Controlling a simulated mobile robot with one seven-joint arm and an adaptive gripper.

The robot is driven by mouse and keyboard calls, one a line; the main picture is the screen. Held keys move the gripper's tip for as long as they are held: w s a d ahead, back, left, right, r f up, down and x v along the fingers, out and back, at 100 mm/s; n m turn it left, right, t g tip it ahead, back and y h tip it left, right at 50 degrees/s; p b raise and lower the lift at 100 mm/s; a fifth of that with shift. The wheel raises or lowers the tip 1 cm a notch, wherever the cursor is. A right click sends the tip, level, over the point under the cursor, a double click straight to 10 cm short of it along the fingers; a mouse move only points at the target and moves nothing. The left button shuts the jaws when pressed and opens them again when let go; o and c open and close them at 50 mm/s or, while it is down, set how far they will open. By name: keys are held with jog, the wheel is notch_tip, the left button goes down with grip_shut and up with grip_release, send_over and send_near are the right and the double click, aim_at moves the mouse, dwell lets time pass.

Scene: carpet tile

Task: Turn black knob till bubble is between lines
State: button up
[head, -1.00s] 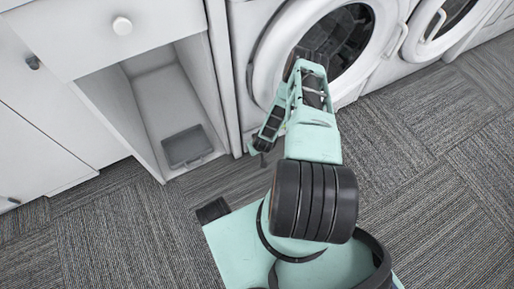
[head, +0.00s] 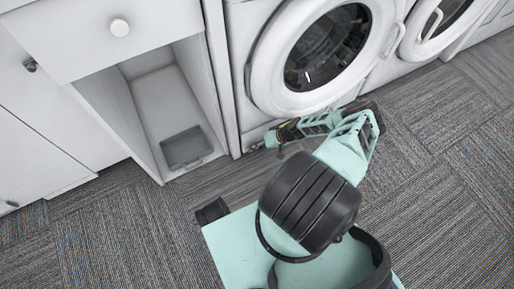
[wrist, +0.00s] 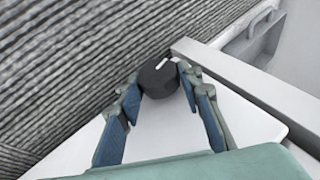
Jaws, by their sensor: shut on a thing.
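The black knob (wrist: 157,79) is round and dark with a white mark near its top edge. It sits on a white panel (wrist: 185,125), low on the washing machine's front, near the floor. My gripper (wrist: 160,76) has one finger on each side of the knob and is shut on it. In the head view my gripper (head: 264,143) is at the washer's lower left corner, and the knob cannot be made out there. I see no bubble or lines in either view.
The washer's round door (head: 322,50) is above my arm. A second machine (head: 440,25) stands to the right. To the left is an open white cabinet with a grey tray (head: 186,147), also in the wrist view (wrist: 252,38). Striped carpet (head: 450,160) is clear at right.

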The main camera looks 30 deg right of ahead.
jog(key=shift+d+y, duration=0.15)
jog(key=shift+y, duration=0.45)
jog(key=shift+f, duration=0.1)
jog(key=o, duration=1.2)
jog(key=shift+c, duration=0.2)
jog(key=v, duration=1.2)
